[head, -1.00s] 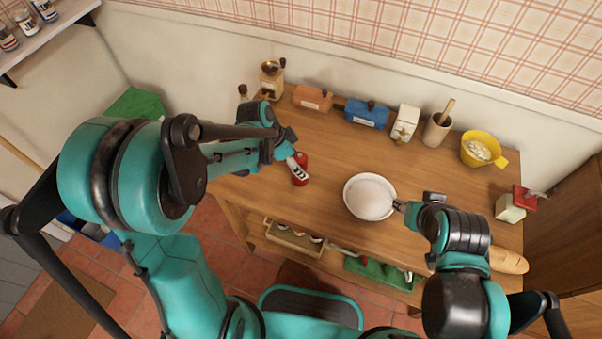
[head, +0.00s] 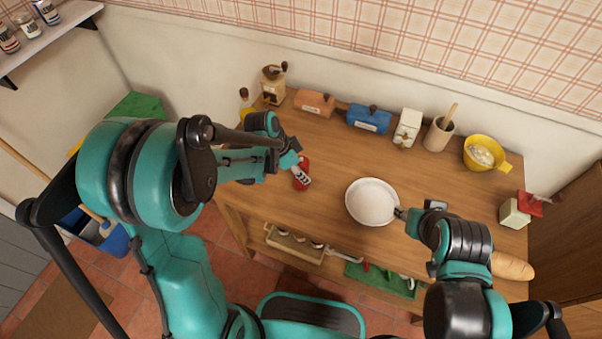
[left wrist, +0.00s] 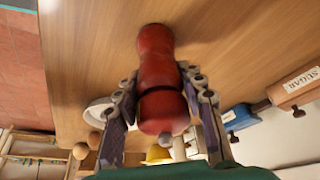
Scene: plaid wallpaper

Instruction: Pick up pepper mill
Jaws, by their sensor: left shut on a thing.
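The red pepper mill (head: 302,168) is on the wooden table, left of a white bowl. In the left wrist view the mill (left wrist: 157,62) lies between the two fingers of my left gripper (left wrist: 160,86), which touch it on both sides. My left gripper (head: 301,176) is shut on the mill in the head view and partly covers it. Whether the mill's base touches the table is hard to tell. My right gripper (head: 402,213) is at the right rim of the bowl; its fingers are too small to read.
The white bowl (head: 371,202) stands mid-table. Along the back are a coffee grinder (head: 273,86), an orange box (head: 315,103), a blue box (head: 368,117), a mortar (head: 438,134) and a yellow bowl (head: 483,153). Bread (head: 512,266) lies at the right. The table between mill and boxes is clear.

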